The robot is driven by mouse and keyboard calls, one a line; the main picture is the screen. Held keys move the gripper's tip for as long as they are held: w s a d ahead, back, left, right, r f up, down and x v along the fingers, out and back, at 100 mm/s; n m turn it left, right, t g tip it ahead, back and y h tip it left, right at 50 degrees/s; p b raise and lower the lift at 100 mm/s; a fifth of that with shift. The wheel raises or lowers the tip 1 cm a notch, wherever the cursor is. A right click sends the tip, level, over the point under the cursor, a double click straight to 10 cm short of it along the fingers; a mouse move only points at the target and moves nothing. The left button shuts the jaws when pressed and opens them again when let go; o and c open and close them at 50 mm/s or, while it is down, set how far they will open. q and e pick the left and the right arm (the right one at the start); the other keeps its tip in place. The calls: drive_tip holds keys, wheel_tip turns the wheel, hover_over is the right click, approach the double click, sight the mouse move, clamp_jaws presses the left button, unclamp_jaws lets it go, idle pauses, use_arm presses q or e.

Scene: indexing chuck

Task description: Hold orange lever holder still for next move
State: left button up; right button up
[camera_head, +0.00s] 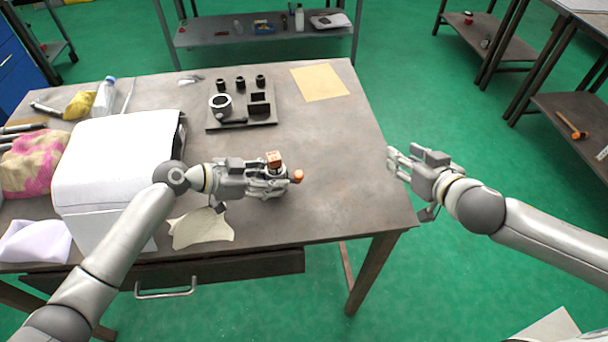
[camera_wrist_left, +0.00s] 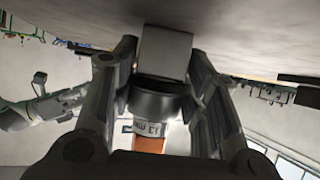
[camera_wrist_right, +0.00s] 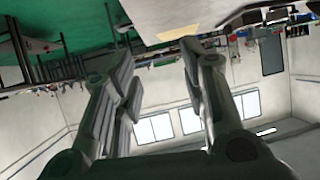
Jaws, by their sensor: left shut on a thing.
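The orange lever holder shows in the head view as an orange block (camera_head: 274,158) and a round orange end (camera_head: 298,177) at my left gripper (camera_head: 272,183). My left gripper is shut on it above the brown table. In the left wrist view the fingers stand either side of a dark round collar (camera_wrist_left: 160,100), with a grey block (camera_wrist_left: 165,50) beyond and an orange part (camera_wrist_left: 149,145) on the near side. The fingers hide most of the holder. My right gripper (camera_head: 392,163) is open and empty, off the table's right edge; the right wrist view shows its fingers apart.
A dark fixture plate (camera_head: 240,124) bears a ring, a block and several dark cylinders farther back. A yellow sheet (camera_head: 320,83) lies to its right. A white casing (camera_head: 105,170) stands left of my left gripper, and a pale cloth (camera_head: 202,229) lies in front. The table's right part is clear.

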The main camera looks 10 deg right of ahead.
sight(302, 175)
drive_tip(key=s+a+r+n+g+y, duration=0.1)
drive_tip(key=s+a+n+y, duration=0.25)
drive_tip(key=a, duration=0.45)
drive_tip(key=s+a+n+y, duration=0.2)
drive_tip(key=s+a+n, duration=0.15)
drive_tip(key=a, duration=0.35)
drive_tip(key=shift+m+y, duration=0.25)
drive_tip(key=shift+m, duration=0.15)
drive_tip(key=x, duration=0.7)
drive_tip(key=s+a+x, duration=0.1)
drive_tip(key=x, duration=0.3)
drive_tip(key=shift+w+a+f, duration=0.2)
drive_tip(key=shift+w+f, duration=0.05)
drive_tip(key=shift+f, duration=0.05)
drive_tip(key=shift+c, duration=0.3)
clamp_jaws()
drive_tip(key=shift+d+f+g, duration=0.1)
drive_tip(key=shift+g, duration=0.3)
